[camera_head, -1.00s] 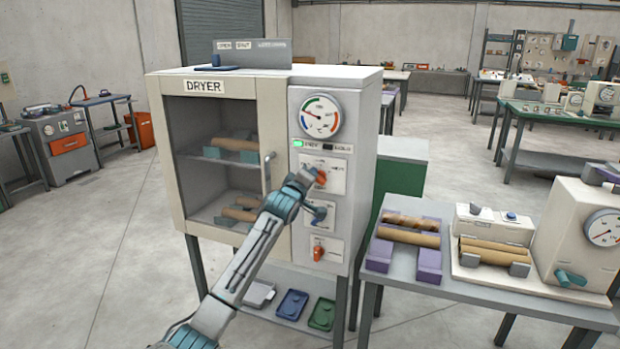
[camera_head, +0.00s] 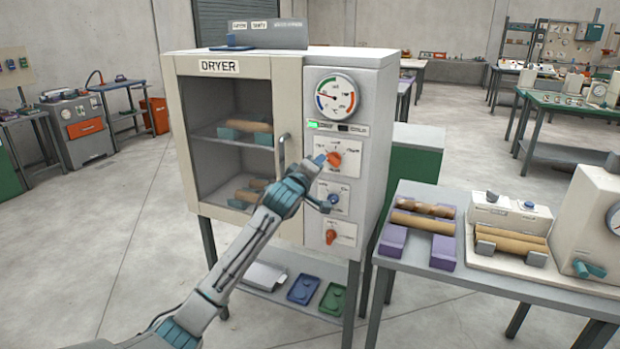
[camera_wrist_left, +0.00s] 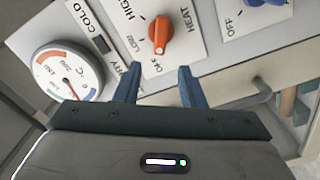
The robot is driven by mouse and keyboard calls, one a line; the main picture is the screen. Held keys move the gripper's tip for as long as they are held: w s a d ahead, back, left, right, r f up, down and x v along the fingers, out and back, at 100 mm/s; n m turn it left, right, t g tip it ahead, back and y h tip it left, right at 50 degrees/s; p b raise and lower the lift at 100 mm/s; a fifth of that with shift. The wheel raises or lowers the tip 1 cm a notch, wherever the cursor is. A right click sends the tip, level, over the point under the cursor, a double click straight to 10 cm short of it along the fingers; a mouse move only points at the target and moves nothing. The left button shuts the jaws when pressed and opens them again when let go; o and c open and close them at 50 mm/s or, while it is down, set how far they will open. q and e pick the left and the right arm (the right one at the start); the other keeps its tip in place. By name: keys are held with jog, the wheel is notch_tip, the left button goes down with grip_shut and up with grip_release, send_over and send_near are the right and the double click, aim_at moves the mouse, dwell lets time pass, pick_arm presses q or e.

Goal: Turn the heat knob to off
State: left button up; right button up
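The heat knob (camera_head: 334,159) is the upper orange knob on the dryer's front panel (camera_head: 318,228). In the left wrist view the orange knob (camera_wrist_left: 160,34) sits on a white plate marked HEAT, LOW, HIGH and OFF. My left gripper (camera_head: 322,182) is in front of the panel, just left of and below the knob. In the left wrist view its two blue fingers (camera_wrist_left: 159,88) are apart with nothing between them, and the knob is beyond the tips. My right gripper is not in view.
A blue knob (camera_head: 334,198) and a lower orange knob (camera_head: 331,237) are below the heat knob. The gauge (camera_head: 336,95) is above it. The door handle (camera_head: 282,155) stands out at the left. A table (camera_head: 400,250) with tubes on purple holders is to the right.

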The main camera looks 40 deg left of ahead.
pick_arm(q)
jog(key=v, duration=0.4)
jog(key=shift+b, duration=0.4)
